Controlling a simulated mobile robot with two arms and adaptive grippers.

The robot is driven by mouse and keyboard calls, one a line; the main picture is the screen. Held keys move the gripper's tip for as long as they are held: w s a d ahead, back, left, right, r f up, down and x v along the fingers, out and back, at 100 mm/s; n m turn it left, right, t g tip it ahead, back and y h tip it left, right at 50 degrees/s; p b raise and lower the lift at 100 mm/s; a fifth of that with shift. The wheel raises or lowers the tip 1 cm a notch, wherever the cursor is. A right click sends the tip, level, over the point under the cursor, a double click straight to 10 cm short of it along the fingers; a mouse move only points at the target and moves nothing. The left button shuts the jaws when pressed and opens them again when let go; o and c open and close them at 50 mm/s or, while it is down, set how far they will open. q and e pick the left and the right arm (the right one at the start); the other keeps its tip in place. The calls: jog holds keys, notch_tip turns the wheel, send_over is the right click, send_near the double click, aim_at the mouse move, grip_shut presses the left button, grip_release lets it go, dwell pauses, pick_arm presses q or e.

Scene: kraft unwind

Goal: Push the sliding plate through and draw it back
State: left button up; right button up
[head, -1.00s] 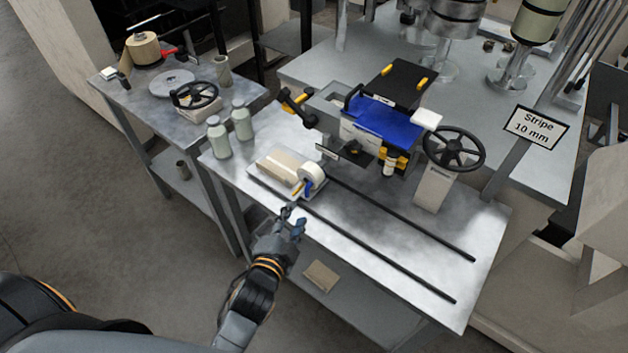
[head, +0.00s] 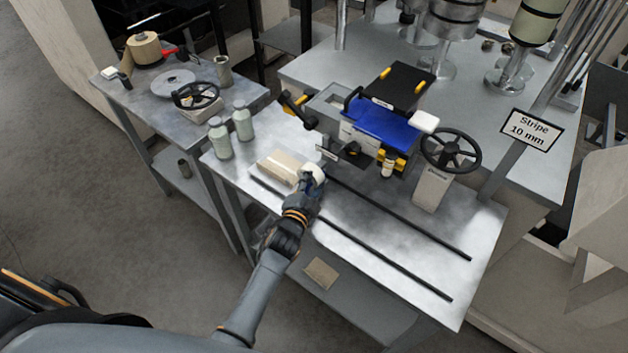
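A white rounded piece (head: 315,170), like a roll or knob, is at the plate's right end. My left gripper (head: 312,180) is right at this white piece and overlaps it in the head view. The fingers are small and partly merged with it, so their opening and any grip cannot be told. My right gripper is not in view.
A machine with a blue cover (head: 385,122) and a black handwheel (head: 453,149) stands behind the rails. Two pale bottles (head: 243,124) stand at the table's left back. The table between and right of the rails is clear. A sign reads "Stripe 10 mm" (head: 530,130).

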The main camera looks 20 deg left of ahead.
pick_arm(q)
jog(key=shift+w, duration=0.2)
jog(key=shift+c, duration=0.2)
grip_shut()
jog(key=shift+s, duration=0.1)
jog(key=shift+d+f, duration=0.1)
jog(key=shift+d, duration=0.05)
